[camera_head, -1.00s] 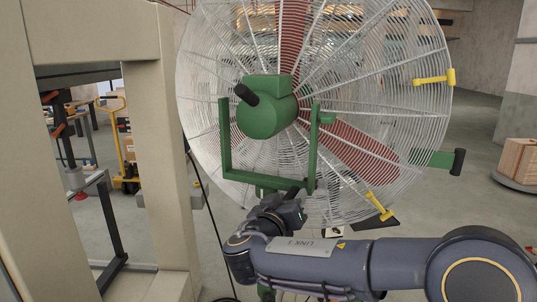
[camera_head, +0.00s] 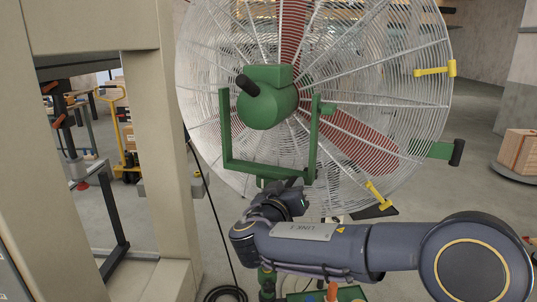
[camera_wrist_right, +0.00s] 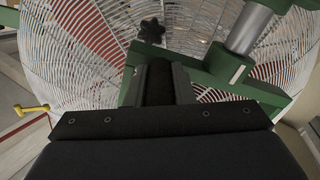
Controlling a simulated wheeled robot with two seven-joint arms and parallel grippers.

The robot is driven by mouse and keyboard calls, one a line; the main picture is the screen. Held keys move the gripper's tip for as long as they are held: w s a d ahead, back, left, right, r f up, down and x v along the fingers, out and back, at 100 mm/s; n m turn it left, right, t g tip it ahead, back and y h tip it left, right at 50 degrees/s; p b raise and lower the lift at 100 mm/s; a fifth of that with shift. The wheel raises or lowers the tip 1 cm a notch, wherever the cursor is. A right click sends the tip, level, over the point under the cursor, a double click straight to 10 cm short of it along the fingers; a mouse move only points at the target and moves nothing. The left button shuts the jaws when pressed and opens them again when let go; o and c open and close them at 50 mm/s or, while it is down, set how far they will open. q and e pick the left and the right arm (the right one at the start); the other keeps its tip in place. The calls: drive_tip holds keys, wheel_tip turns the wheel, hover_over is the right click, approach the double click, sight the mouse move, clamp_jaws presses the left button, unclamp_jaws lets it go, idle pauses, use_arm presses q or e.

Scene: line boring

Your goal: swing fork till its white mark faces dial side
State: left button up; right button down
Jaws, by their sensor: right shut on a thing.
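The green U-shaped fork (camera_head: 228,160) carries the large fan (camera_head: 390,95) with its wire guard and green motor housing (camera_head: 265,107). My right gripper (camera_head: 283,194) is at the fork's lower crossbar. In the right wrist view its fingers (camera_wrist_right: 160,84) are shut around a dark round grip next to the green fork bar (camera_wrist_right: 215,78). A black star knob (camera_wrist_right: 152,29) and a grey post (camera_wrist_right: 248,27) show beyond. My left gripper is not in view.
A beige frame with a thick post (camera_head: 160,150) stands close on the left. A green lever with a black end (camera_head: 457,152) sticks out right of the fan. Yellow clips (camera_head: 435,70) sit on the guard. A wooden crate (camera_head: 520,152) is at the far right.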

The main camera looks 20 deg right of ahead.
drive_tip(key=shift+w+d+f+n+t+y+b, duration=0.15)
drive_tip(key=shift+d+n+t+y+b, duration=0.35)
drive_tip(key=shift+b, duration=0.4)
drive_tip(key=shift+w+d+r+n+t+y+b, duration=0.15)
drive_tip(key=shift+d+n+t+y+b, duration=0.2)
drive_tip(key=shift+y+b, duration=0.4)
drive_tip(key=shift+w+n+y+b, duration=0.1)
drive_tip(key=shift+n+y+b, duration=0.15)
drive_tip(key=shift+y+b, duration=0.1)
drive_tip(key=shift+w+d+f+n+t+y+b, duration=0.15)
drive_tip(key=shift+d+n+t+y+b, duration=0.25)
drive_tip(key=shift+b, duration=0.5)
drive_tip(key=shift+w+d+n+t+y+b, duration=0.25)
drive_tip(key=shift+n+y+b, duration=0.1)
drive_tip(key=shift+y+b, duration=0.25)
drive_tip(key=shift+w+d+n+t+y+b, duration=0.1)
drive_tip(key=shift+w+d+n+y+b, duration=0.1)
drive_tip(key=shift+n+y+b, duration=0.3)
drive_tip(key=shift+r, duration=0.2)
